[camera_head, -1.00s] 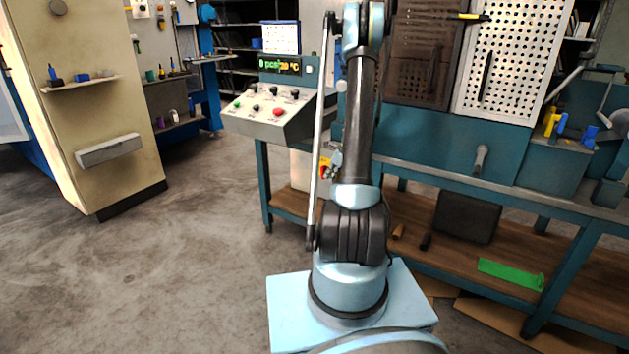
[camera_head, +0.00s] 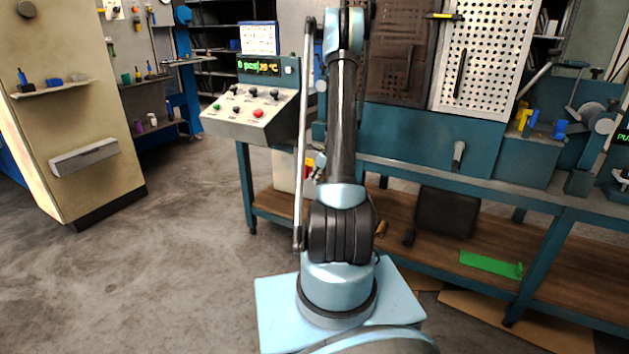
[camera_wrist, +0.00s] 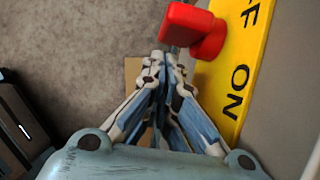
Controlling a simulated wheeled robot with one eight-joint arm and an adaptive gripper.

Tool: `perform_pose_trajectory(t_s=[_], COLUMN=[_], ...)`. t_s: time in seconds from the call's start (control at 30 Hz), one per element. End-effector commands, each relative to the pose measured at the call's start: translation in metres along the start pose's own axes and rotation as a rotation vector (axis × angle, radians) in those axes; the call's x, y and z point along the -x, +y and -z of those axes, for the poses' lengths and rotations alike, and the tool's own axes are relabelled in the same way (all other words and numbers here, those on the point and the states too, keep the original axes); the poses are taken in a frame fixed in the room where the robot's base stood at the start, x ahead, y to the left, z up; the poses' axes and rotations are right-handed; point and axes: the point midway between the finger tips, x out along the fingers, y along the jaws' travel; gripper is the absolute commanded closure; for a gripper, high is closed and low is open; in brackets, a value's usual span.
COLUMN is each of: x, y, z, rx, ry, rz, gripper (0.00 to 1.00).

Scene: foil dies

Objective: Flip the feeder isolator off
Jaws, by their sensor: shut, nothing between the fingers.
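The isolator's red handle (camera_wrist: 194,28) shows at the top of the wrist view, in front of a yellow plate (camera_wrist: 243,75). The plate reads "ON", with an "F" further up; the rest of that word is cut off. I cannot tell the handle's setting for sure. My gripper (camera_wrist: 164,62) is shut and empty, with its fingertips just below and left of the handle. Whether they touch it is unclear. In the head view a small red and yellow patch (camera_head: 309,165), likely the isolator, shows beside my arm, which partly hides it.
A control panel (camera_head: 250,112) with several knobs and a red button stands left of my arm. A teal workbench (camera_head: 430,145) with a lower wooden shelf runs to the right. A beige cabinet (camera_head: 75,110) is at the far left. Open concrete floor lies between.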

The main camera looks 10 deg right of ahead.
Motion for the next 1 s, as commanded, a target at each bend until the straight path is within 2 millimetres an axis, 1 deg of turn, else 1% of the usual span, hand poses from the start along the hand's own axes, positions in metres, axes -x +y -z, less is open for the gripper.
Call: perform_pose_trajectory(t_s=[0.13, 0.27, 0.7, 0.9, 1.0], x=[0.003, 0.014, 0.082, 0.107, 0.114], y=[0.0, 0.0, -0.001, -0.001, -0.001], z=[0.0, 0.0, 0.0, 0.0, 0.0], rx=[0.0, -0.001, -0.001, -0.001, -0.001], ry=[0.0, 0.0, 0.0, 0.001, 0.001], rz=[0.0, 0.0, 0.001, 0.0, 0.0], gripper=[1.0, 1.0, 1.0, 1.0, 1.0])
